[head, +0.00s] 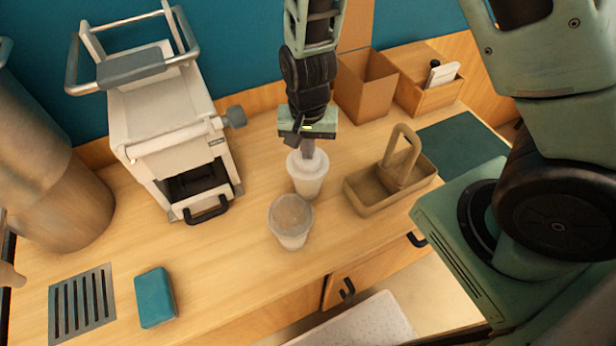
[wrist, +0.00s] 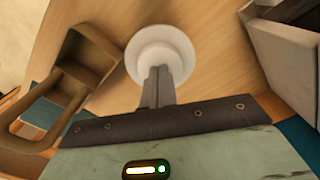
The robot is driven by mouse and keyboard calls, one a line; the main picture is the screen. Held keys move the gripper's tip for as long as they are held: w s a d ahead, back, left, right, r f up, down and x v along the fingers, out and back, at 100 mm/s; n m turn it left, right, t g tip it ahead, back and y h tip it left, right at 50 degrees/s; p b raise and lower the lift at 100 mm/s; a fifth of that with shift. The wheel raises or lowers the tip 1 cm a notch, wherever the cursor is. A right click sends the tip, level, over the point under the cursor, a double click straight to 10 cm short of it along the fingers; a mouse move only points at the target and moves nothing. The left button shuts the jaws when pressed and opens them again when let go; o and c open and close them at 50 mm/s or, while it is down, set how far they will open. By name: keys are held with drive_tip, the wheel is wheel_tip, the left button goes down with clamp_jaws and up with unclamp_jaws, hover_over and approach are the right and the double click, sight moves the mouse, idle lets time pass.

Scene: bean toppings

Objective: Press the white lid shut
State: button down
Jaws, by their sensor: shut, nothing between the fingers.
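The white lid (head: 307,162) sits on top of a white cup (head: 307,184), which stands upright on the counter. My gripper (head: 308,150) is shut and points down over the lid's middle, with its fingertips at or very near the lid's top. In the wrist view the lid (wrist: 165,48) shows as a round white disc with a raised centre, and my shut fingers (wrist: 158,75) overlap its near part. I cannot tell whether the fingers touch it or whether the lid is fully seated.
A second cup (head: 291,222), with brownish contents, stands just in front. A brown carrier with a handle (head: 375,190) is to the right. A white machine (head: 165,125) stands to the left, and a teal sponge (head: 155,298) lies at front left. Boxes (head: 364,85) stand behind.

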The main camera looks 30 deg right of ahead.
wheel_tip(320, 180, up, 5)
drive_tip(key=p, duration=0.4)
drive_tip(key=shift+f, duration=0.15)
idle(0.4)
